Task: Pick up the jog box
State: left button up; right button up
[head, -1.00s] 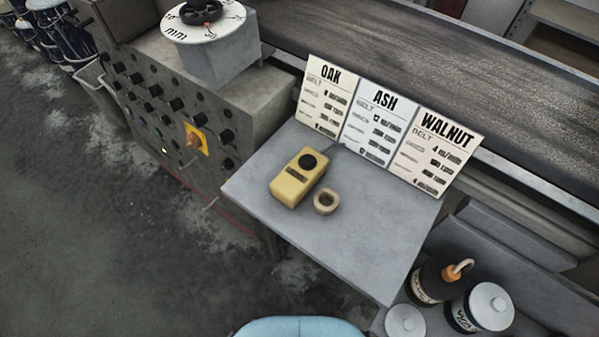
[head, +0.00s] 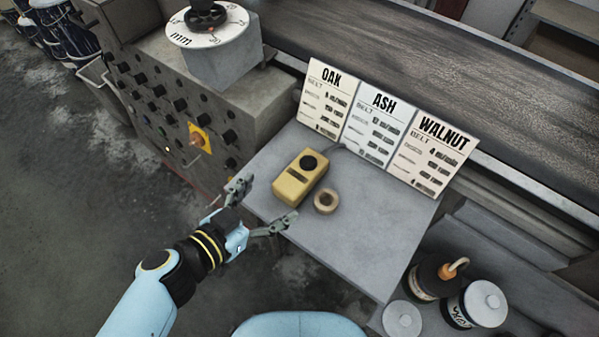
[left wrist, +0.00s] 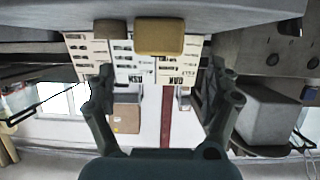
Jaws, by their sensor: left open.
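The jog box (head: 292,186) is a yellow box with a round black knob on top, lying on the small grey shelf (head: 365,235). A dark cable runs from its far end toward the cards. My left gripper (head: 267,205) is open and empty at the shelf's near left edge, just short of the box and apart from it. In the left wrist view, which is upside down, the jog box (left wrist: 158,37) shows at the top, ahead of and between the spread fingers (left wrist: 160,95). My right gripper is not in view.
A roll of tape (head: 326,201) lies close beside the box on the right. Oak, ash and walnut cards (head: 380,125) stand behind it. A control cabinet (head: 190,100) stands at left. Bottles and jars (head: 478,303) stand at lower right. The shelf's front is clear.

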aim_at(282, 192)
pick_arm(q)
jog(key=x, duration=0.5)
jog(key=shift+w+d+f+p, duration=0.1)
jog(key=shift+d+f+p, duration=0.05)
jog(key=shift+f+p, duration=0.2)
jog(key=shift+c, duration=0.6)
jog(key=c, duration=1.3)
